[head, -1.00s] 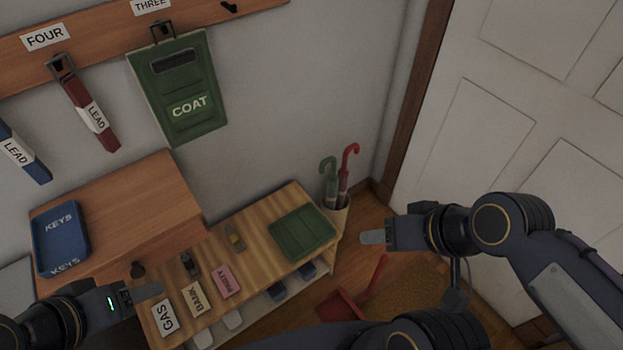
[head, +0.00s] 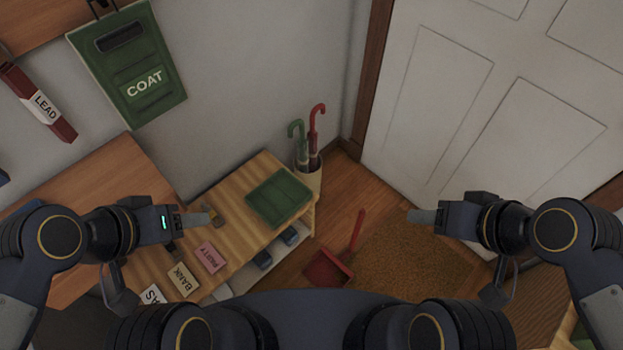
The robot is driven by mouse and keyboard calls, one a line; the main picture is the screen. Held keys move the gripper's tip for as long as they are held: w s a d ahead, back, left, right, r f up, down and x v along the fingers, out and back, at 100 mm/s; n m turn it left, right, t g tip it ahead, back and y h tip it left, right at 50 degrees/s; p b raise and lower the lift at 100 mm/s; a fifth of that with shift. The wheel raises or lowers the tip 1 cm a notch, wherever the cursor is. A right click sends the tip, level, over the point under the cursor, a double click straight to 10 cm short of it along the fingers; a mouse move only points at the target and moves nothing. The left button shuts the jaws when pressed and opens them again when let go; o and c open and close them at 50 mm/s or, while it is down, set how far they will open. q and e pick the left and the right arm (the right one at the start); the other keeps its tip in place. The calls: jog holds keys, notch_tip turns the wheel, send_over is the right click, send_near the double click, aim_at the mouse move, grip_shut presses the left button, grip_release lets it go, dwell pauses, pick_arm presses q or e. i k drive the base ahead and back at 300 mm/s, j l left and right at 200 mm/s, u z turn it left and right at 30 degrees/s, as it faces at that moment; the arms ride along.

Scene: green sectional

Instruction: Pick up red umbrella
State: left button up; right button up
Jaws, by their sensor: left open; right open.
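The red umbrella (head: 315,131) stands upright in a pale umbrella stand (head: 309,183) in the corner by the door. Its curved red handle is at the top, and its lower part is hidden in the stand. A green umbrella (head: 299,139) stands beside it on the left. My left gripper (head: 205,219) is open and empty over the wooden bench, left of and nearer than the stand. My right gripper (head: 425,216) is open and empty, right of and nearer than the stand, in front of the door. Neither gripper touches the umbrella.
A red dustpan (head: 328,268) lies on the floor by a brown mat (head: 400,262). The white door (head: 480,110) stands at right. Floor between bench and mat is partly clear.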

aim_at(313, 135)
jog(key=k, duration=0.55)
jog(key=l+u, duration=0.15)
jog(key=u, duration=1.4)
jog(key=l+u, duration=0.1)
jog(key=l, duration=1.05)
